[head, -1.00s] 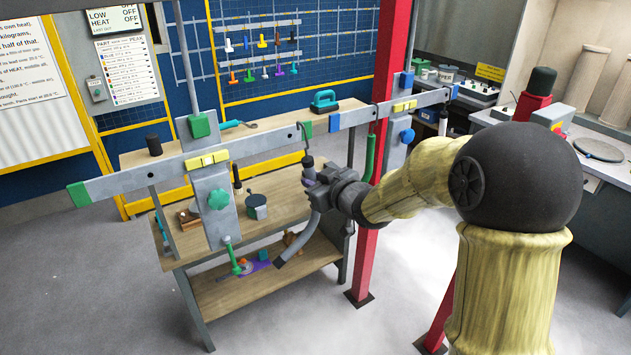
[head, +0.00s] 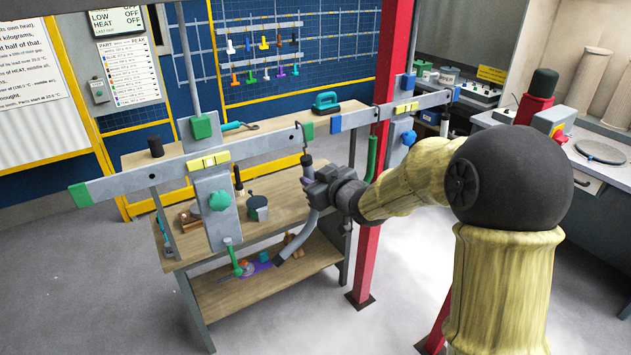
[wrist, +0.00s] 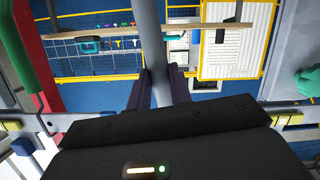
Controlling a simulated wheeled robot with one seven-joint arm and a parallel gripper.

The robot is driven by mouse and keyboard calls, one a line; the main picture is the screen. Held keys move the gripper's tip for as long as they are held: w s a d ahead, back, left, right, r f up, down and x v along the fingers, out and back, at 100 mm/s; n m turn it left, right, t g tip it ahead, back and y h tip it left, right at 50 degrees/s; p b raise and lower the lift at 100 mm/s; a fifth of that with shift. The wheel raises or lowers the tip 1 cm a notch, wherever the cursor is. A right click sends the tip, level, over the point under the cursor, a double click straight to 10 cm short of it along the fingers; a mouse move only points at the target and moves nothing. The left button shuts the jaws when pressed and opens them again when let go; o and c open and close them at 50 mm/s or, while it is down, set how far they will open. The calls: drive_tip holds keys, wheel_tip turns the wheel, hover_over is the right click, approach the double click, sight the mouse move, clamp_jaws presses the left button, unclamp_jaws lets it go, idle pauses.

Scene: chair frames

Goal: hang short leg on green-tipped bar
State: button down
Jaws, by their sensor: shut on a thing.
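My gripper (head: 314,190) is shut on the short leg (head: 296,245), a grey bent tube whose lower part slants down and left. In the wrist view the leg (wrist: 152,38) stands upright between the dark fingers (wrist: 155,88). The green-tipped bar (head: 265,146) is the long grey bar at left, with green ends (head: 80,195) and (head: 308,131). I cannot tell whether hook and leg are joined.
A blue-tipped bar (head: 365,116) continues right, with a green leg (head: 371,158) hanging beside the red post (head: 385,90). A grey plate with a green knob (head: 220,200) hangs left of my gripper. A wooden bench (head: 285,195) with tools stands behind.

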drive_tip(key=shift+w+a, duration=0.6)
drive_tip(key=shift+w, duration=0.25)
drive_tip(key=shift+w+a, duration=0.55)
drive_tip(key=shift+w, duration=0.3)
idle(1.1)
drive_tip(key=shift+f+b, duration=1.05)
drive_tip(key=shift+f, duration=0.15)
idle(0.7)
drive_tip(key=c, duration=1.2)
unclamp_jaws()
drive_tip(key=shift+p+v, duration=0.7)
drive_tip(key=shift+v, duration=3.4)
